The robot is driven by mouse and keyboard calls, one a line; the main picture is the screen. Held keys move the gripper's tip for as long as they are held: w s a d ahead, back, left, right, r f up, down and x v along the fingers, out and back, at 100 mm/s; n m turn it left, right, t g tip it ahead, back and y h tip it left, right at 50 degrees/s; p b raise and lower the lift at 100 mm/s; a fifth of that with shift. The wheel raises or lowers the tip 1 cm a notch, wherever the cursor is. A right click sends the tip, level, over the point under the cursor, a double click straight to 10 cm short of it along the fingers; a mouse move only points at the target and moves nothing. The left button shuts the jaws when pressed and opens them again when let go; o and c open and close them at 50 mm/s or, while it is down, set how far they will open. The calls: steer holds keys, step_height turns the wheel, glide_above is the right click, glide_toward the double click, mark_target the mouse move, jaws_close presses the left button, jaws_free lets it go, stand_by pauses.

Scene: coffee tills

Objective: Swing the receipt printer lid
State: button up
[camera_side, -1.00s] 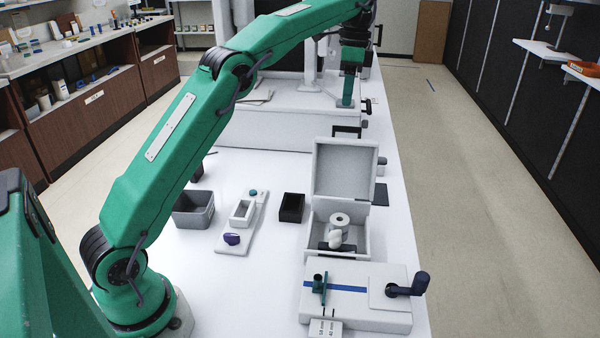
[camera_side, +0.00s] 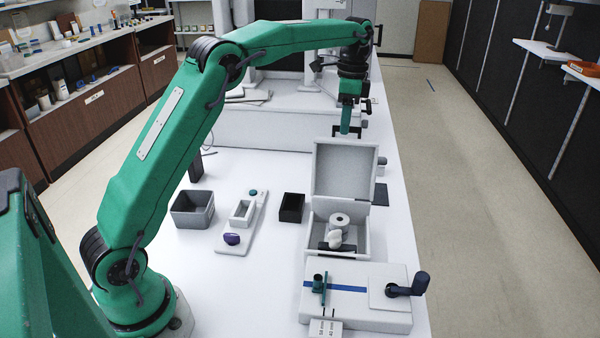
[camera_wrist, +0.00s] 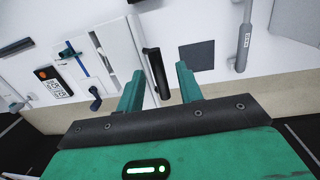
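The receipt printer (camera_side: 361,241) is a pale grey box holding a white paper roll (camera_side: 341,219). Its lid (camera_side: 345,171) stands upright, swung open, with a black handle at its top edge. My gripper (camera_side: 346,131) points down at the handle in the side view and partly covers it. In the wrist view, the two green fingers of my gripper (camera_wrist: 159,76) are apart, with the black handle (camera_wrist: 155,72) between and a little beyond them. Gaps show beside the handle. Whether either finger touches it is hard to tell.
A board with a blue strip and dark crank (camera_side: 407,287) lies in front of the printer. A large white machine (camera_side: 265,128) is behind.

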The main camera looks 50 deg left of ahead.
jaws_close()
steer(key=shift+d, duration=0.1)
steer(key=shift+s+d+r, duration=0.3)
steer(key=shift+s+d, duration=0.55)
steer(key=shift+s, duration=0.05)
jaws_free()
steer(key=shift+r, duration=0.1)
